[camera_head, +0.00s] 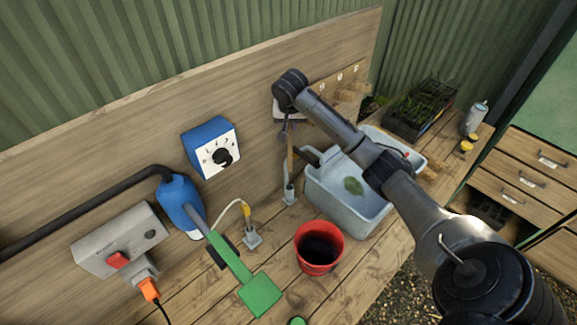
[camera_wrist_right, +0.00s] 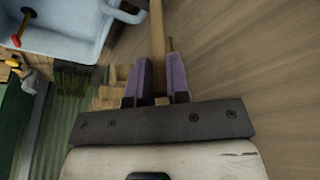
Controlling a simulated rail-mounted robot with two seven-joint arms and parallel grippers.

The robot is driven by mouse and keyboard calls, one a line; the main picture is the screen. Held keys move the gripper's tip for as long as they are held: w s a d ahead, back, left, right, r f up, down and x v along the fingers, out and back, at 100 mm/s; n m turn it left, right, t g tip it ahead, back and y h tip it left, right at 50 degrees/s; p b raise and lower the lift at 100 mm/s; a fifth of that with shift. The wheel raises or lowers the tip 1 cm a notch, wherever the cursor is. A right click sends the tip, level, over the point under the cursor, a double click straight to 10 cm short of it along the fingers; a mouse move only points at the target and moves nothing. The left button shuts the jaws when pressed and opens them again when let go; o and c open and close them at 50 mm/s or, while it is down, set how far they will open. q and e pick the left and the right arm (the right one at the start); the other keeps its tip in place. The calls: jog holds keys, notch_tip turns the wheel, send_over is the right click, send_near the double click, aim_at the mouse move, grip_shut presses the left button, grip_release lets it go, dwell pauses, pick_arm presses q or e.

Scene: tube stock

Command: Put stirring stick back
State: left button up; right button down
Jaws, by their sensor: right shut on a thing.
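The stirring stick (camera_head: 290,158) is a thin brown wooden stick, roughly upright by the back board. My right gripper (camera_head: 287,130) is at its upper part. In the right wrist view the stick (camera_wrist_right: 158,35) runs between the two purple fingers of my right gripper (camera_wrist_right: 157,75), which is shut on it. The lower end is close to a small grey holder (camera_head: 290,195) on the bench; I cannot tell whether it is inside. My left gripper is not in view.
A grey-blue basin (camera_head: 325,197) stands just right of the stick. A red bucket (camera_head: 337,233), a green paddle-shaped thing (camera_head: 259,293) and another small grey holder (camera_head: 252,240) are nearer on the bench. A blue dial box (camera_head: 211,146) is on the board.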

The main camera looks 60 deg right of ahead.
send_over(290, 163)
notch_tip(290, 163, down, 13)
jog(key=shift+a+f, duration=0.1)
jog(key=shift+f, duration=0.7)
notch_tip(290, 163, down, 4)
jog(key=shift+r, duration=0.2)
jog(key=shift+f, duration=0.1)
jog(key=c, duration=1.1)
grip_release()
jog(key=shift+f, duration=0.1)
